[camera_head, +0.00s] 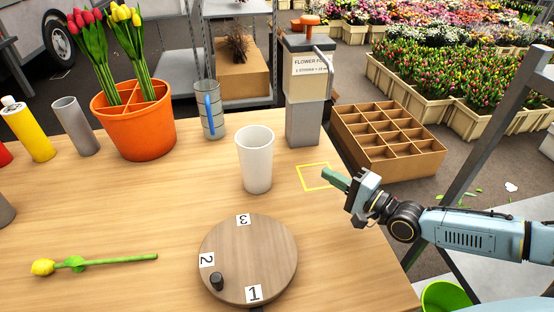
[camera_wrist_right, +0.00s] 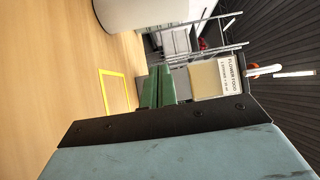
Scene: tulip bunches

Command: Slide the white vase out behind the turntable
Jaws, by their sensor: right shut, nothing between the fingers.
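The white vase (camera_head: 256,160) stands upright on the table, behind the round wooden turntable (camera_head: 248,258) and apart from it. The turntable carries number cards 1, 2 and 3 and a small dark knob. My right gripper (camera_head: 334,179) is shut and empty, its green fingers over the table's right side, to the right of the vase. In the right wrist view the closed green fingers (camera_wrist_right: 158,88) point toward the flower food dispenser (camera_wrist_right: 212,78). The lower part of the white vase (camera_wrist_right: 135,12) shows at the top there. My left gripper is not in view.
A yellow square outline (camera_head: 314,177) is marked on the table beside my right gripper. The dispenser (camera_head: 306,95) stands behind it. A measuring jug (camera_head: 212,118) and an orange tulip pot (camera_head: 135,130) stand left of the vase. A yellow tulip (camera_head: 95,263) lies at the front left.

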